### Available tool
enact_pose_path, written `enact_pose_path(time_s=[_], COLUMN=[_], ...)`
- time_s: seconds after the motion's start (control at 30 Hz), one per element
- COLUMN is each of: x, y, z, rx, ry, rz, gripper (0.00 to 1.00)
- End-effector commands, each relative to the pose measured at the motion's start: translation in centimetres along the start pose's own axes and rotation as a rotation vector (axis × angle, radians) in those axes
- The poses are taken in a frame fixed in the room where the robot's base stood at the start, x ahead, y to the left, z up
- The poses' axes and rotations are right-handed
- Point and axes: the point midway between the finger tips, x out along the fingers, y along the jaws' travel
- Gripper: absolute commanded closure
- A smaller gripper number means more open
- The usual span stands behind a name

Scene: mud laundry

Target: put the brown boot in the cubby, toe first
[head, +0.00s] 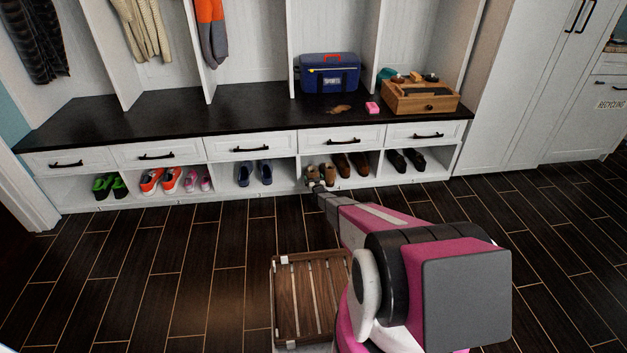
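Brown footwear stands in the open cubby (373,178) under the bench, second from the right. A lighter tan-brown boot or shoe (312,172) is at its left end, with another brown one (328,173) beside it. A darker brown pair (349,165) stands to their right. I cannot tell for sure which is the task's boot. My gripper (314,186) is small in view at the cubby's front left, close to the tan-brown one. Whether it touches or holds it, and how its fingers stand, is too small to tell.
Other cubbies hold green (108,186), orange (163,181), pink (197,180), blue (255,172) and black shoes (406,160). A slatted wooden crate or rack (274,300) is on the floor beside my arm. The dark floor to the left is clear.

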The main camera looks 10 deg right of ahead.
Motion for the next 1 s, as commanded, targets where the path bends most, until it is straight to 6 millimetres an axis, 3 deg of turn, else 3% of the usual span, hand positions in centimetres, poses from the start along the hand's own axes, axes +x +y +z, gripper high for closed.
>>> enact_pose_path(time_s=[0.27,0.43,1.0], x=[-0.2,-1.4,-10.5], y=[0.0,0.0,0.0], z=[0.1,0.0,0.0], rx=[0.0,0.0,0.0], ry=[-0.002,-0.002,-0.001], rz=[0.0,0.0,0.0], gripper=[0.07,0.07,0.07])
